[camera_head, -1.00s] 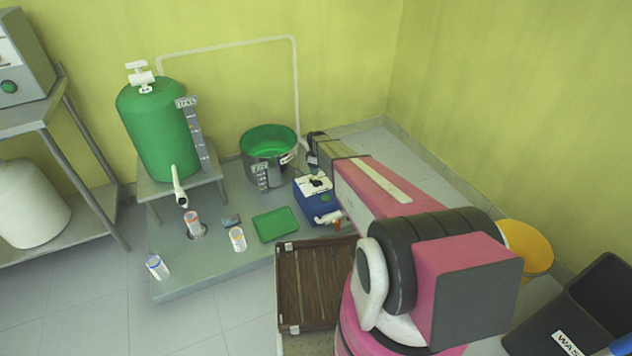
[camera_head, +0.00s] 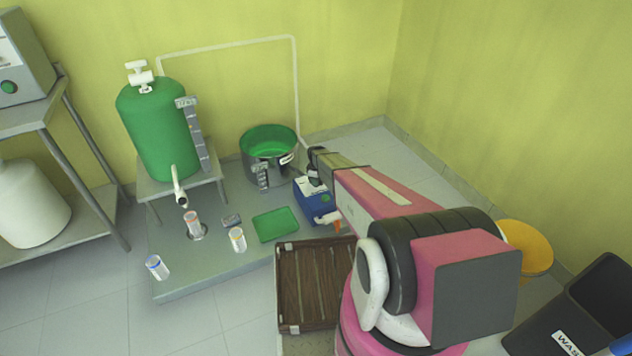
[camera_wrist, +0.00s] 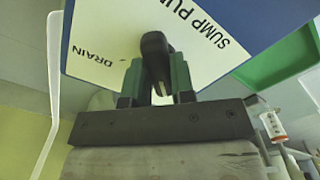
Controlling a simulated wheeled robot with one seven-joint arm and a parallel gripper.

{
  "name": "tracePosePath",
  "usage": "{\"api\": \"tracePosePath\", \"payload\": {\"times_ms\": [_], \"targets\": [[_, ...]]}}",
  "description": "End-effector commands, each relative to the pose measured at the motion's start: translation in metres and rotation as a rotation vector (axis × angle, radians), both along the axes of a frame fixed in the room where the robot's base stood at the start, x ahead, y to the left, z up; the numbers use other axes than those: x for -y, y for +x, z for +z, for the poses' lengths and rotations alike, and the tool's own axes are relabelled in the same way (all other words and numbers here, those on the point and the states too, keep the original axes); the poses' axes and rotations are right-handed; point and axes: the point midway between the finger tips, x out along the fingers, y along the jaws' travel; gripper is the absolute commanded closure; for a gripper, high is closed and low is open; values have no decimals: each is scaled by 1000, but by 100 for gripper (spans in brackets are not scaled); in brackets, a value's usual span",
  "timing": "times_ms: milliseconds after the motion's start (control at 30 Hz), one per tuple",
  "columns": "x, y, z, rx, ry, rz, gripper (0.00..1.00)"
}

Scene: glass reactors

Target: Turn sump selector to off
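The sump pump box (camera_head: 311,207) is blue with a white top and stands on the grey platform. In the wrist view its white panel (camera_wrist: 110,38) fills the upper part, with the words DRAIN and SUMP PU… readable; the rest is cut off. The black selector knob (camera_wrist: 155,48) rises from this panel beside DRAIN. My gripper (camera_wrist: 158,78) is at the knob, one dark green finger on each side, and looks shut on it with little gap. In the head view my gripper (camera_head: 315,168) is over the box and hides the knob.
A metal pot (camera_head: 258,172) with green inside stands left of the box. A green tray (camera_head: 275,224), small bottles (camera_head: 237,239) and a green tank (camera_head: 160,135) are farther left. A brown case (camera_head: 312,290) lies in front.

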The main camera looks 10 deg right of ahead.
Motion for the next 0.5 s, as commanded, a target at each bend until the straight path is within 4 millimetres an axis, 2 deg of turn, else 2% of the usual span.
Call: {"api": "tracePosePath", "payload": {"times_ms": [267,500], "targets": [[0,0,0,-1,0,-18,100],[0,0,0,-1,1,-126,100]]}}
